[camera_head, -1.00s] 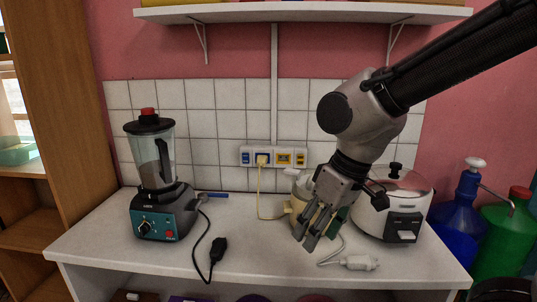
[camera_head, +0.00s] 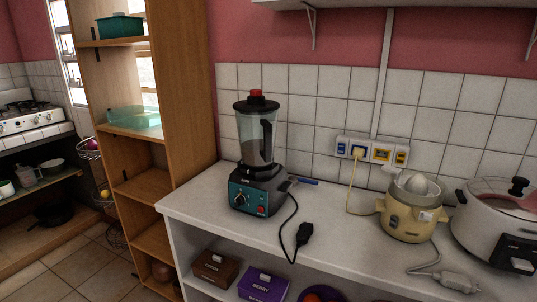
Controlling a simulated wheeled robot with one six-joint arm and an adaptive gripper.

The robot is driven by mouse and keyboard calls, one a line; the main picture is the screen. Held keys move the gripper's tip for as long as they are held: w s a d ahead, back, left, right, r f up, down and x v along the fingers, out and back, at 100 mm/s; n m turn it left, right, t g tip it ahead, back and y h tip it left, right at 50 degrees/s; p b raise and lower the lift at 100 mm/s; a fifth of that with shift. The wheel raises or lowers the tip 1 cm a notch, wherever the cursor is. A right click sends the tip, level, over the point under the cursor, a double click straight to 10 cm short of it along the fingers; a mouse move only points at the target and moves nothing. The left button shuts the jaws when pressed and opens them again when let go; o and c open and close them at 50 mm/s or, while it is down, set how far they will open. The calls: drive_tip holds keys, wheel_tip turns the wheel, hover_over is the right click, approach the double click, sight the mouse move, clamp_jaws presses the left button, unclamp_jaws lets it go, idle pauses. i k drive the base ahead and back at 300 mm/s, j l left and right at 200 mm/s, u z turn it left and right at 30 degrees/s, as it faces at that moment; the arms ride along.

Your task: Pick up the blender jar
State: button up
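The blender jar (camera_head: 254,137) is clear with a dark handle on its right side, a black lid and a red cap (camera_head: 257,93). It stands upright on its teal and black blender base (camera_head: 257,190), near the left end of the white counter. The base has a knob and a red button on its front, and a black cord with a plug (camera_head: 303,234) lies to its right. My gripper is not in view now.
A cream juicer (camera_head: 409,212) and a white cooker (camera_head: 497,222) stand on the white counter (camera_head: 335,225) to the right. A tall wooden shelf (camera_head: 188,90) rises just left of the counter. A wall socket strip (camera_head: 372,151) is behind. Counter space before the blender is clear.

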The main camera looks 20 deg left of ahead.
sight(257, 132)
drive_tip(key=k+j+u, duration=0.1)
drive_tip(key=j, duration=0.6)
drive_tip(key=k+j, duration=0.15)
drive_tip(key=j, duration=0.55)
drive_tip(key=k+j+u, duration=0.15)
drive_tip(key=j, duration=0.55)
drive_tip(key=i+j, duration=0.1)
drive_tip(key=j, duration=0.2)
drive_tip(key=j+u, duration=0.15)
drive_tip(key=j, duration=0.15)
drive_tip(key=i, duration=0.05)
